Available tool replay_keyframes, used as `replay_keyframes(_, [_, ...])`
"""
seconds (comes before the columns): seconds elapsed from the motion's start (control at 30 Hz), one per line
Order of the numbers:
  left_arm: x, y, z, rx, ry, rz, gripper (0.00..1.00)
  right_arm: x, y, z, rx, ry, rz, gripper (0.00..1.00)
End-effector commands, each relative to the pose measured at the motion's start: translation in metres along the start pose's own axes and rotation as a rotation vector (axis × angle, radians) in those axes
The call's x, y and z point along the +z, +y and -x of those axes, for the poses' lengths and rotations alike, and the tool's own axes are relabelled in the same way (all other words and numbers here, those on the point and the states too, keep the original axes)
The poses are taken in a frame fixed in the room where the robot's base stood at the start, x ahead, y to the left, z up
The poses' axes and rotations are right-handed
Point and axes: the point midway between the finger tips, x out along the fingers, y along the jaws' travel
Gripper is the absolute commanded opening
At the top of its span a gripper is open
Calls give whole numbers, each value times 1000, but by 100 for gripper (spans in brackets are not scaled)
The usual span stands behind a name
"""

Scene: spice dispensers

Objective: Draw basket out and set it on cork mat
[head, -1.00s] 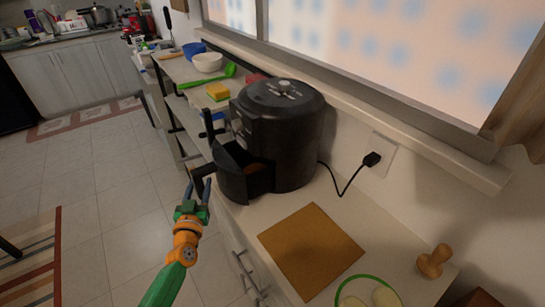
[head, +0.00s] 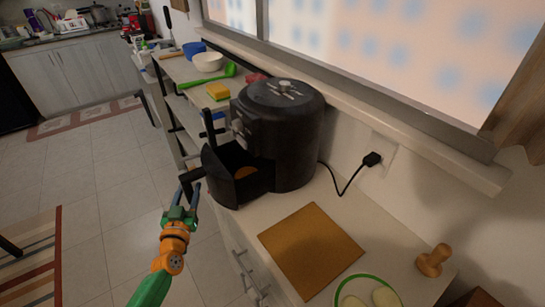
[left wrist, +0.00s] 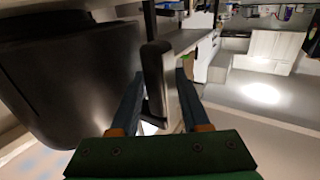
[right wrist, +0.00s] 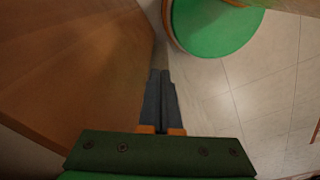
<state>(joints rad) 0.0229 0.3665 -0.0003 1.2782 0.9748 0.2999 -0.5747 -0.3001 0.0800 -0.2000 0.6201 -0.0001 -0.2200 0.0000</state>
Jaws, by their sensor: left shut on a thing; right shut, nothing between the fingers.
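The black air fryer (head: 284,130) stands on the counter by the window. Its basket (head: 240,187) is partly drawn out toward the left, and a brown round piece of food (head: 246,172) shows inside. My left gripper (head: 184,192) is shut on the basket's black handle (head: 193,174); in the left wrist view the handle (left wrist: 157,82) stands between the fingers. The square brown cork mat (head: 311,250) lies bare on the counter to the right of the fryer. My right gripper (right wrist: 163,76) is shut and empty, seen only in the right wrist view.
A green-rimmed plate (head: 368,292) with pale slices lies near the mat. A wooden stamp-like tool (head: 433,261) stands at right. A black cord runs to a wall socket (head: 372,159). Bowls (head: 208,61) and a yellow sponge (head: 218,91) sit on the shelf beyond the fryer.

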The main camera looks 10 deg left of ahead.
Motion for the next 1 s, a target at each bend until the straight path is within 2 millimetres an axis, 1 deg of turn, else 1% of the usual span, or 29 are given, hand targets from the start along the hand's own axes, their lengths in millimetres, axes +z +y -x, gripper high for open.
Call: replay_keyframes(1.0, [0, -29, 18, 0, 0, -3, 0, 0, 0, 0, 0, 0, 0, 0])
